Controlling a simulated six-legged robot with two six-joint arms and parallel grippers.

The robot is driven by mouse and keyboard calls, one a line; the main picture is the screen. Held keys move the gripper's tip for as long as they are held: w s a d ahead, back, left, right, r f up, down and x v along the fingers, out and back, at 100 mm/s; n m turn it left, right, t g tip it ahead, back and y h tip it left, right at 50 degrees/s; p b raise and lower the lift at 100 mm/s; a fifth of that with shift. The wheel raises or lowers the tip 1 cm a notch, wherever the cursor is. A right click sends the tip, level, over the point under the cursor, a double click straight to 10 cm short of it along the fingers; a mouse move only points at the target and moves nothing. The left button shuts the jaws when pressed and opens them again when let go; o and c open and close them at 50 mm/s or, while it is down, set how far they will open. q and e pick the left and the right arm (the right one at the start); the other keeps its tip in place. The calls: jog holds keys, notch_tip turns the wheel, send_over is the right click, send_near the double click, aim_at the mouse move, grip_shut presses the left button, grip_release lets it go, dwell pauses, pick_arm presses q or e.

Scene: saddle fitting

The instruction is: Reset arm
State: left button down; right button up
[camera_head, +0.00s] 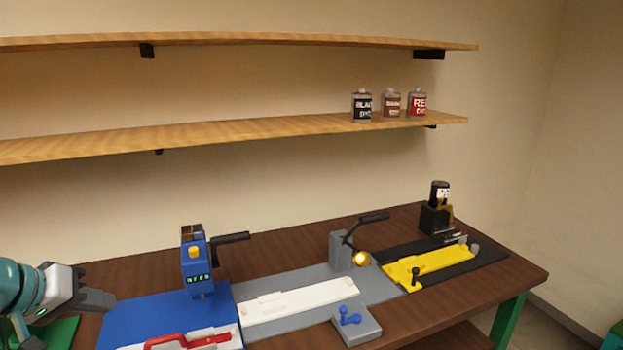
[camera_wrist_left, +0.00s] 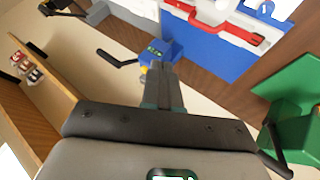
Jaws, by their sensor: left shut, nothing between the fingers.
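My left gripper (camera_head: 98,299) is at the left edge of the head view, shut and empty, over the table's left part and left of the blue machine. In the left wrist view its fingers (camera_wrist_left: 163,88) point up the picture, closed together. The blue machine (camera_head: 195,265) with a black lever and a small lit display stands on a blue base (camera_head: 150,315). It also shows in the left wrist view (camera_wrist_left: 172,50), beyond the fingertips. My right gripper is in neither view.
A grey fixture (camera_head: 290,280) with a white strip fills the table's middle. A yellow plate (camera_head: 430,266) on a black mat lies right. A red-handled part (camera_head: 190,341) is at the front. Two wooden shelves (camera_head: 240,130) hang above, the lower holding three dye bottles (camera_head: 391,104).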

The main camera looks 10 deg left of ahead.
pick_arm(q)
jog(key=d+f+g, duration=0.2)
jog(key=d+f, duration=0.2)
jog(key=f, duration=0.6)
jog(key=d+f+g, duration=0.1)
jog(key=d+f, duration=0.3)
jog(key=f, duration=0.6)
jog(key=d+f+g, duration=0.2)
jog(key=d+f, duration=0.2)
jog(key=f, duration=0.5)
jog(key=s+d+f+m+g, duration=0.3)
jog(key=s+d+f, duration=1.3)
jog(key=s+f, duration=0.1)
jog(key=shift+s+d+f+h, duration=0.2)
jog(key=shift+s+d+h, duration=0.2)
jog(key=shift+s, duration=0.45)
jog(key=shift+w, duration=0.15)
